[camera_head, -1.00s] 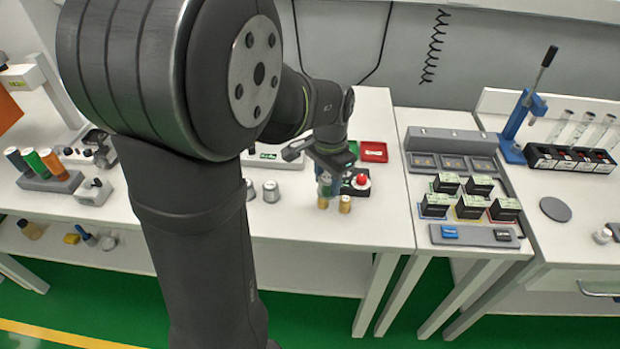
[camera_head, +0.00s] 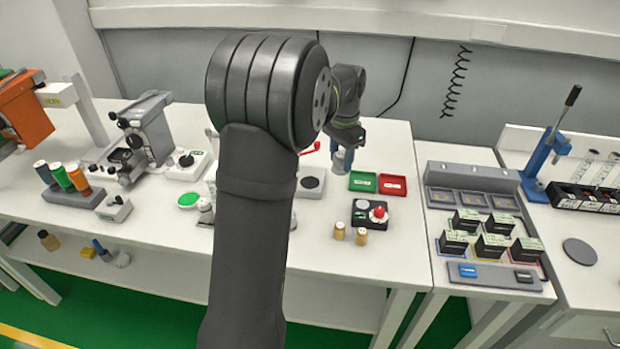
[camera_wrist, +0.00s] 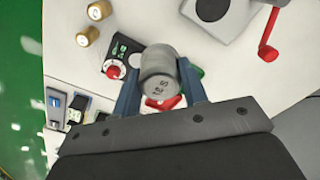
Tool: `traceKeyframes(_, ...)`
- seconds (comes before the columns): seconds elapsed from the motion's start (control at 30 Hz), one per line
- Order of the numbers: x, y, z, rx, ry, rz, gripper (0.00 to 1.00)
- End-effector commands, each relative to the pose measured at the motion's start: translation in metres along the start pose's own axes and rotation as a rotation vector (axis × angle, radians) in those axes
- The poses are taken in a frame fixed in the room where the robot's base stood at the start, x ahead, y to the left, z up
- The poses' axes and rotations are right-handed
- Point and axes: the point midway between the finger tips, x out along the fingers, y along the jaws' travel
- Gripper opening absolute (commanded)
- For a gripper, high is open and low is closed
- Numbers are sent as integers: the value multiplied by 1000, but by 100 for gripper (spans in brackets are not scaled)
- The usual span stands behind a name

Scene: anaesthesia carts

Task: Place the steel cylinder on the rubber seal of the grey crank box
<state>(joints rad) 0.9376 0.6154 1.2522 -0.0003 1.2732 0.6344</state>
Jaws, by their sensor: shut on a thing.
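My gripper (camera_wrist: 160,92) is shut on a steel cylinder (camera_wrist: 158,72), with one blue finger on each side and a marked end face towards the wrist camera. In the head view the steel cylinder (camera_head: 342,160) hangs below my gripper (camera_head: 343,150), near the red and green trays. The grey crank box (camera_head: 303,190) stands to its left, partly behind my arm, with a red crank (camera_head: 311,148). Its dark round rubber seal (camera_head: 310,182) is bare. In the wrist view the crank box (camera_wrist: 237,20) is at the upper right, apart from the cylinder, with the seal (camera_wrist: 212,8) showing.
A black box with a red knob (camera_head: 379,212) and two brass cylinders (camera_head: 340,231) stand in front of my gripper. A green tray (camera_head: 362,181) and a red tray (camera_head: 393,185) lie to the right. A microscope (camera_head: 140,140) is at the left.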

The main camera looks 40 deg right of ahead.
Motion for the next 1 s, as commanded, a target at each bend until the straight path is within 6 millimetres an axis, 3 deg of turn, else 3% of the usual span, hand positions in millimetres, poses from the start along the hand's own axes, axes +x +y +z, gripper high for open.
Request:
traceKeyframes(0.3,44,-70,20,-5,-1,1,11)
traceKeyframes(0.43,56,-90,26,-4,-1,1,11)
traceKeyframes(0.67,67,-100,28,-1,-1,1,11)
traceKeyframes(0.9,100,-100,29,-1,-2,2,11)
traceKeyframes(1.0,103,-100,28,-1,0,-1,11)
